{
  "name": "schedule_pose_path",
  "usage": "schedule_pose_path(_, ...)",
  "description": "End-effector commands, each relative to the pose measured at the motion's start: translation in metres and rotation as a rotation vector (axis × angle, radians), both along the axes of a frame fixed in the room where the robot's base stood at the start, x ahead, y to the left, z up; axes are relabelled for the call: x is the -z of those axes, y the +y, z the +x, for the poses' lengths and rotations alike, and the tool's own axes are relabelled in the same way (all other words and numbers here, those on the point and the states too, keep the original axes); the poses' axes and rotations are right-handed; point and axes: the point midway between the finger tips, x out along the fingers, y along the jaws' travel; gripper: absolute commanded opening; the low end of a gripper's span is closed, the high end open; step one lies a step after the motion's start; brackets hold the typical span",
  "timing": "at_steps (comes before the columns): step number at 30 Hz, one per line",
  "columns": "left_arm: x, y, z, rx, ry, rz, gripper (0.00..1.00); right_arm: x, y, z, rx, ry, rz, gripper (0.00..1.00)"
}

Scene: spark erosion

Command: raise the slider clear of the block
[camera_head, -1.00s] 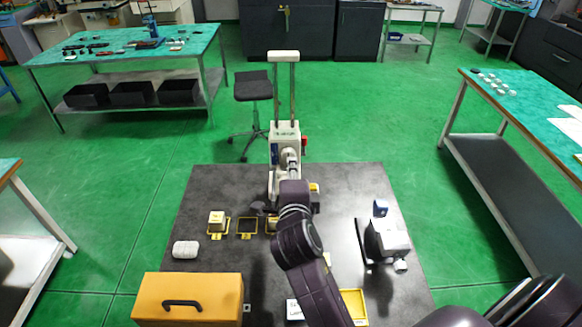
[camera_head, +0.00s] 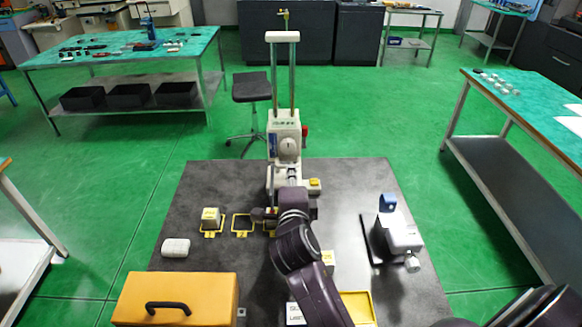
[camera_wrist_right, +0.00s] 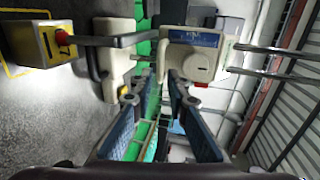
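The white machine (camera_head: 284,138) stands at the table's back edge. Its head with a round dial and blue label sits below two upright rods joined by a white top bar (camera_head: 282,37). I take this head for the slider; it also shows sideways in the right wrist view (camera_wrist_right: 197,55). My right gripper (camera_head: 292,177) is low in front of the machine, largely hidden by my wrist. In the right wrist view its fingers (camera_wrist_right: 162,85) are apart with nothing between them. My left gripper is not in view.
Yellow-framed spots (camera_head: 243,225), one with a pale block (camera_head: 210,215), lie left. An orange case (camera_head: 175,298) is front left; a grey-white device (camera_head: 400,235) stands right. The table's left middle is partly clear.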

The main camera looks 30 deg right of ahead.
Motion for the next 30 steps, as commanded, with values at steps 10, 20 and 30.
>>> schedule_pose_path(10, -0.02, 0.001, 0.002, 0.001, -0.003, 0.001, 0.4, 0.007, -0.021, 0.042, 0.0, 0.0, -0.002, 0.15)
schedule_pose_path(20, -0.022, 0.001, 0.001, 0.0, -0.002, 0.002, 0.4, 0.012, -0.026, 0.053, 0.001, 0.0, 0.0, 0.15)
schedule_pose_path(30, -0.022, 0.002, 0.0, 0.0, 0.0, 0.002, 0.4, 0.013, -0.026, 0.053, 0.001, 0.0, 0.001, 0.0)
